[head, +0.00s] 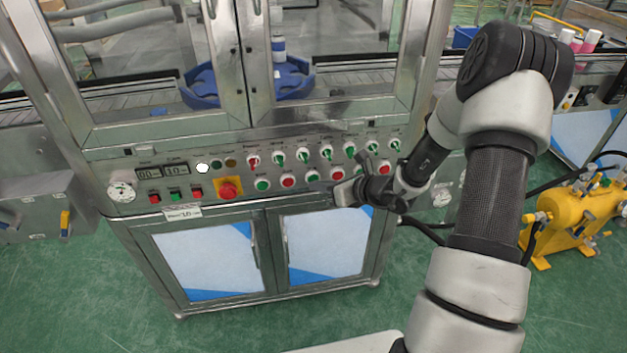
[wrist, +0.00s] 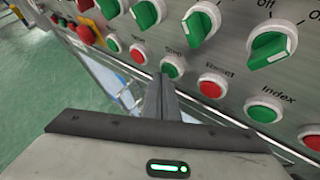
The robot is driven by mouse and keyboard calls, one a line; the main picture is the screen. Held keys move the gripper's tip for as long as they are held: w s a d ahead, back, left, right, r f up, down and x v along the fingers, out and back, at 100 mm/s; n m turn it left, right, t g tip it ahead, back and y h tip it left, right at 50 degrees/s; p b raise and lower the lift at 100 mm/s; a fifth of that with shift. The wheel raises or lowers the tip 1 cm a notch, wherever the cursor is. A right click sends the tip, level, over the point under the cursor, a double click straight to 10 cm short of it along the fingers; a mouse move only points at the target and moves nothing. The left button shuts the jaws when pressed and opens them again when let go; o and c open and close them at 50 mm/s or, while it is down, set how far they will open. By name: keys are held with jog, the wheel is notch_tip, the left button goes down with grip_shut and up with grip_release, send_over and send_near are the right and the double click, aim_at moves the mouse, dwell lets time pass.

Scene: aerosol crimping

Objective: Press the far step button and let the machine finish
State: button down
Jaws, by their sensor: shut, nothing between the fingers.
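The control panel (head: 225,205) of the machine has a lower row of round green and red push buttons. In the wrist view a green button (wrist: 172,67) sits under a small label that seems to read "Step"; it is the green one in the row's middle in the head view (head: 312,177). My gripper (head: 338,197) is shut and empty, at the panel's lower right. In the wrist view its closed fingertips (wrist: 163,77) point at the panel just below and beside that green button. I cannot tell whether they touch it.
Red buttons (wrist: 141,54) and (wrist: 212,86) flank it. A green button labelled Index (wrist: 264,109) is further right. Green selector knobs (wrist: 202,20) stick out above. A red emergency stop (head: 228,189) is at left. A white lamp (head: 203,168) looks lit.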

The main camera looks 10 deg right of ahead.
jog(key=shift+w, duration=0.25)
dwell(0.5)
jog(key=shift+s, duration=0.8)
jog(key=s+b, duration=0.1)
jog(key=s, duration=0.4)
dwell(0.9)
